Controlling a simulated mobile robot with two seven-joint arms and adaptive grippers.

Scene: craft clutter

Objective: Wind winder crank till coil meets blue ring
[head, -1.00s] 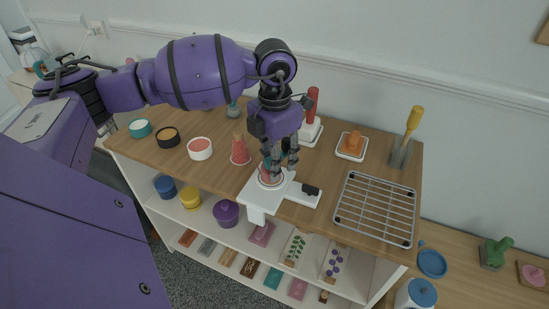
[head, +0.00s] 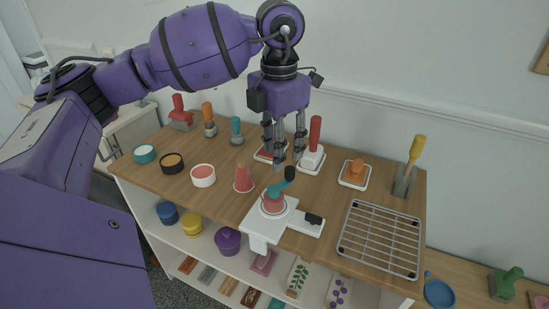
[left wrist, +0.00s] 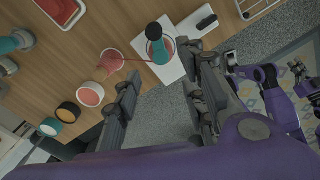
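The winder (head: 258,222) has a white base, a red coil (head: 272,204) and a teal crank (head: 280,188) with an upright black knob (head: 290,173). In the left wrist view the knob (left wrist: 154,31) and crank (left wrist: 159,52) cover part of the coil. A thin red strand runs to the winder from the red yarn cone (head: 243,178). My left gripper (head: 285,158) is open and empty, raised behind the winder and apart from the crank.
A wire rack (head: 379,236) lies right of the winder. Behind are a red-handled tool (head: 315,137), an orange piece on a tray (head: 355,171) and a yellow-handled tool (head: 413,155). Several round tubs, such as the pink one (head: 203,175), stand left. Shelves below hold more items.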

